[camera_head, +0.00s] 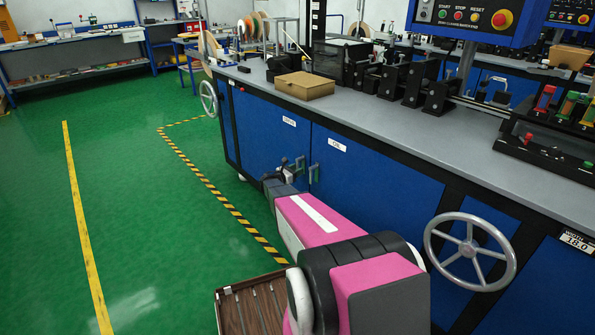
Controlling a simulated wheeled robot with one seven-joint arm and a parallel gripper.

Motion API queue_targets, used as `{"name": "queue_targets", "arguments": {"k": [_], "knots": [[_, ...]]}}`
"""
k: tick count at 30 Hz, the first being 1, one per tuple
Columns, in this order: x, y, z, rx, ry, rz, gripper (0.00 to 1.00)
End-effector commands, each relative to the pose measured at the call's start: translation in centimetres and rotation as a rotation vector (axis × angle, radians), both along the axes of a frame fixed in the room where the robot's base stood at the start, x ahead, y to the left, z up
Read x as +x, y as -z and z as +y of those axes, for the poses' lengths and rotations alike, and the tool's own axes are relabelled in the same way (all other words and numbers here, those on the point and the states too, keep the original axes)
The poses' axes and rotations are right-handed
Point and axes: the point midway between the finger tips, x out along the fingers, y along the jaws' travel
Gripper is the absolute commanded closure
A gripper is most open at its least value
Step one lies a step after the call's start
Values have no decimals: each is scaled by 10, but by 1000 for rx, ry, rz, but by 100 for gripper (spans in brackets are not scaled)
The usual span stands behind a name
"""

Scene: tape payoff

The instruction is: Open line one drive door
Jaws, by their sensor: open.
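The blue drive door (262,140) is the left one of two cabinet doors under the grey bench, with a small white label at its upper right that seems to read "DRIVE". It stands shut, flush with the cabinet front. Its grey handle (300,168) is near its right edge. My gripper (291,164) is open at this handle, reaching in from below. The fingers are small and dark here, so I cannot tell whether they stand around the handle or just beside it, or whether they touch it.
The oil door (370,180) with its own handle (314,173) is close on the right. Handwheels stick out at the right (470,252) and far left (209,98). A cardboard box (304,86) sits on the bench (400,125). Green floor left of the striped tape (205,180) is clear.

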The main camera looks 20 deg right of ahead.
Motion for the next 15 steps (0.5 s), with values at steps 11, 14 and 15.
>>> {"name": "queue_targets", "arguments": {"k": [11,14,15], "knots": [[2,0,-8,0,0,0,57],[2,0,-8,0,0,0,77],[2,0,-8,0,0,0,90]]}}
